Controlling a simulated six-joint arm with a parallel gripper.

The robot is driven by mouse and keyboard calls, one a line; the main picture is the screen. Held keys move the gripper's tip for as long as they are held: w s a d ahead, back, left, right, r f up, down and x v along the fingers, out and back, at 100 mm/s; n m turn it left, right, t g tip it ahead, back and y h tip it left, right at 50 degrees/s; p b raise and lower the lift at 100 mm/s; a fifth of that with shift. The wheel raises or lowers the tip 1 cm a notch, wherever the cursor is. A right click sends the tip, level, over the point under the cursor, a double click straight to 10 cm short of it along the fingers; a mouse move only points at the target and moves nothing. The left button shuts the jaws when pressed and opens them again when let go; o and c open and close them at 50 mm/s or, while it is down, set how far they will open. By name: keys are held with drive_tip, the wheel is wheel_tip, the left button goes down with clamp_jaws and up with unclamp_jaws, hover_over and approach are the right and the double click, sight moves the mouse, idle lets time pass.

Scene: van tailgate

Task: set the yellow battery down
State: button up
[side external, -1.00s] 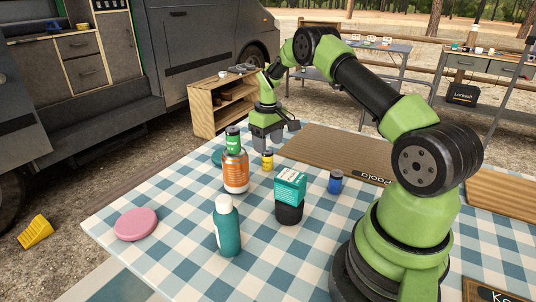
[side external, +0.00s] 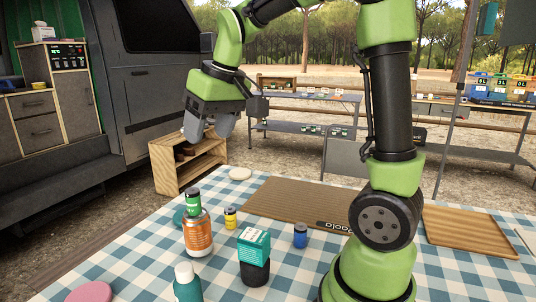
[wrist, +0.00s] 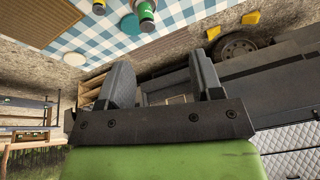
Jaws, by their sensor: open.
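The yellow battery (side external: 230,218), a small yellow cylinder with a dark top, stands upright on the blue checked tablecloth (side external: 130,250). It is just right of and behind the orange-labelled bottle. My gripper (side external: 208,128) is raised well above the table's back edge, apart from the battery. In the wrist view its two dark fingers (wrist: 161,80) are spread with nothing between them.
Around the battery are the orange-labelled bottle (side external: 197,236) with a green piece on top, a teal box (side external: 254,246) on a black base, a blue cylinder (side external: 300,236) and a teal bottle (side external: 187,284). A brown mat (side external: 290,203) and a pale disc (side external: 240,174) lie behind.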

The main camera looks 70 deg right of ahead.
drive_tip(key=s+a+t+y, duration=0.1)
drive_tip(key=s+a, duration=0.3)
drive_tip(key=s, duration=0.3)
drive_tip(key=s+a+t, duration=0.2)
drive_tip(key=s+a, duration=0.2)
drive_tip(key=s, duration=0.3)
drive_tip(key=shift+s+a+m+y, duration=0.35)
drive_tip(key=shift+m+y, duration=0.05)
